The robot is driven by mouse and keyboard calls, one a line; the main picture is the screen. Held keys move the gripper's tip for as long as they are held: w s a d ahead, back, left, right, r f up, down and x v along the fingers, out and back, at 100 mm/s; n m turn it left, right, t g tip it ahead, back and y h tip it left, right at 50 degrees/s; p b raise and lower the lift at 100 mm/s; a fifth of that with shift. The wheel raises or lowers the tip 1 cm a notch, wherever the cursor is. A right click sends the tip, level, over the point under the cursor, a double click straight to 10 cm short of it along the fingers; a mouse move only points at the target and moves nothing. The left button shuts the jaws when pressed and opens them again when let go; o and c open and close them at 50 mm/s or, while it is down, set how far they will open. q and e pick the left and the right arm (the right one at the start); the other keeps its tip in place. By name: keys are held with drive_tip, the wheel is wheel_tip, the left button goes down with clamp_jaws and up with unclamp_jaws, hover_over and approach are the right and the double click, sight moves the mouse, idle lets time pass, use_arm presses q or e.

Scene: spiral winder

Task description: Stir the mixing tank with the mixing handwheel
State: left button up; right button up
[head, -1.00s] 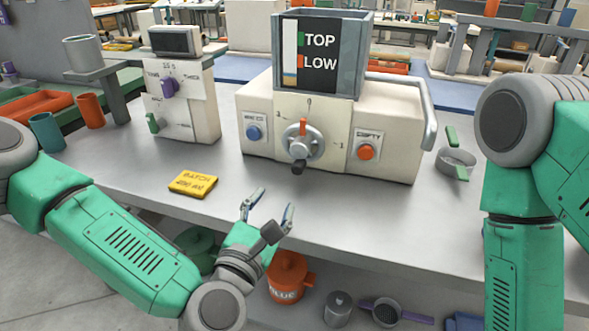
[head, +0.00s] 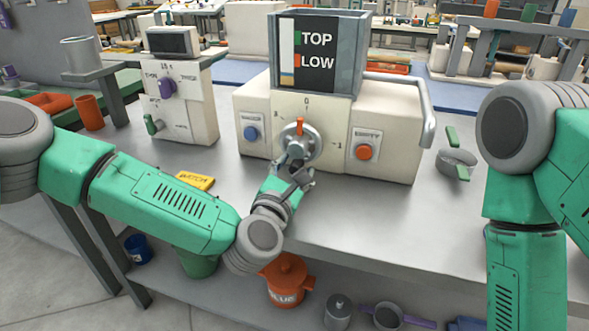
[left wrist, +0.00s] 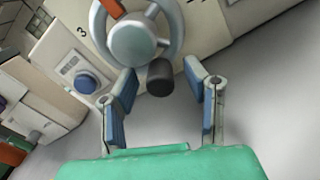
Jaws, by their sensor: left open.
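The mixing tank (head: 364,55) stands on top of a cream machine, with a panel reading TOP and LOW on its front. The mixing handwheel (head: 300,140) is a grey wheel with an orange mark, on the machine's front. In the left wrist view the handwheel (left wrist: 133,38) is at the top, and its dark knob (left wrist: 160,78) lies between and just beyond my fingertips. My left gripper (head: 294,172) is open in front of the handwheel's lower part; in the left wrist view its fingers (left wrist: 163,88) stand apart on either side of the knob. My right gripper is out of view.
A blue button (head: 252,134) is left of the handwheel and an orange button (head: 365,152) right of it. A yellow batch card (head: 195,181) lies behind my left arm. The bench front is clear.

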use_arm(q)
drive_tip(key=shift+d, duration=0.2)
clamp_jaws()
drive_tip(key=shift+a, duration=0.1)
drive_tip(key=shift+a+f, duration=0.1)
drive_tip(key=shift+m, duration=0.3)
